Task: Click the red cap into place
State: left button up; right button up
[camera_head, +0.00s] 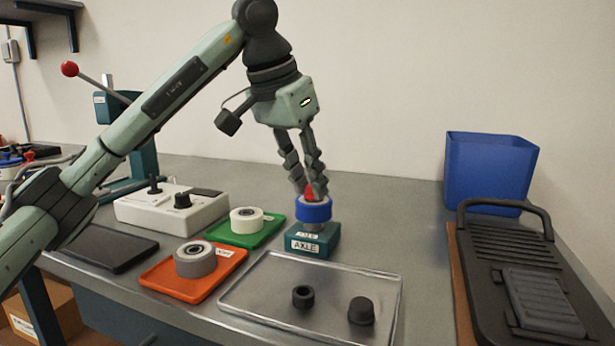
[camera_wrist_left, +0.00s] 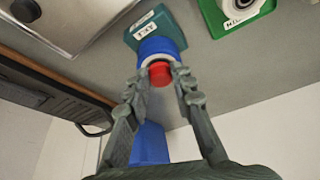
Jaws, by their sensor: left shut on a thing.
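The red cap (camera_head: 309,192) is between the fingertips of my left gripper (camera_head: 311,190), which is shut on it. It also shows in the left wrist view (camera_wrist_left: 160,75), framed by the two fingers (camera_wrist_left: 160,80). The cap is right at the top of a blue ring (camera_head: 314,210), which sits on a teal block labelled AXLE (camera_head: 313,243). In the left wrist view a pale rim shows between the cap and the blue ring (camera_wrist_left: 157,47). I cannot tell how deep the cap sits. My right gripper is not in view.
A clear tray (camera_head: 250,290) holds two black parts (camera_head: 303,296). A grey wheel (camera_head: 195,262) lies on an orange mat (camera_head: 165,285), a white one (camera_head: 246,219) on a green mat (camera_head: 272,228). A blue bin (camera_head: 490,165) and a black rack (camera_head: 500,250) stand right.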

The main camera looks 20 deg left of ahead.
pick_arm(q)
jog(key=shift+f, duration=0.15)
jog(key=o, duration=0.8)
jog(key=shift+o, duration=0.2)
jog(key=v, duration=1.2)
